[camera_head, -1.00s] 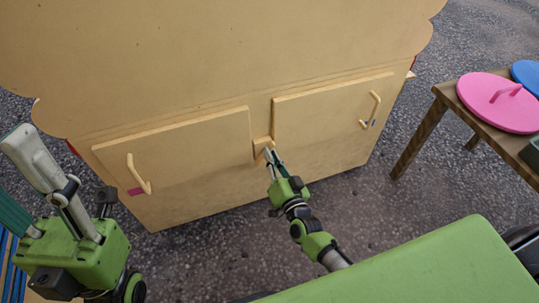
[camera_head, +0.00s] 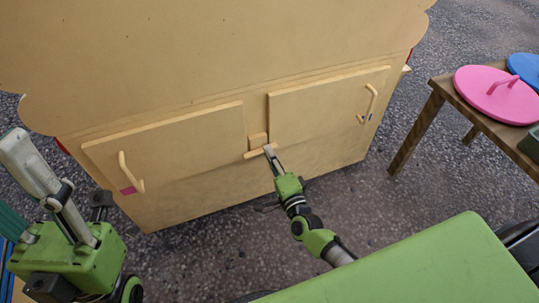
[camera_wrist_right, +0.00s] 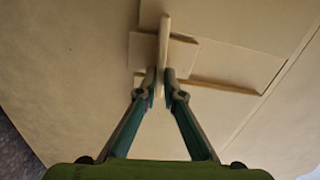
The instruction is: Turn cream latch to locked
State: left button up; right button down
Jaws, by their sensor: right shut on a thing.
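The cream latch is a bar (camera_head: 254,153) on the front of the cream cabinet, between two doors. It lies about level, along the lower door edges, below a small block (camera_head: 257,140). My right gripper (camera_head: 269,149) is shut on the bar near its right end. In the right wrist view the latch bar (camera_wrist_right: 164,35) runs between the fingertips of my right gripper (camera_wrist_right: 161,75), which hide part of it. My left gripper (camera_head: 45,185) is at the left edge, away from the latch; its fingertips are not clear.
The left door (camera_head: 185,145) and right door (camera_head: 325,107) are shut flat, each with a cream handle. A magenta patch (camera_head: 128,190) is by the left handle. A wooden table (camera_head: 425,120) with a pink lid (camera_head: 485,98) and a blue lid (camera_head: 528,69) stands at right.

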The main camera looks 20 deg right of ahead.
jog(key=shift+f+m, duration=0.15)
jog(key=shift+m, duration=0.35)
jog(key=c, duration=2.2)
grip_release()
jog(key=shift+o, duration=0.2)
jog(key=shift+s, duration=0.1)
jog(key=s, duration=1.2)
jog(key=shift+d, duration=0.2)
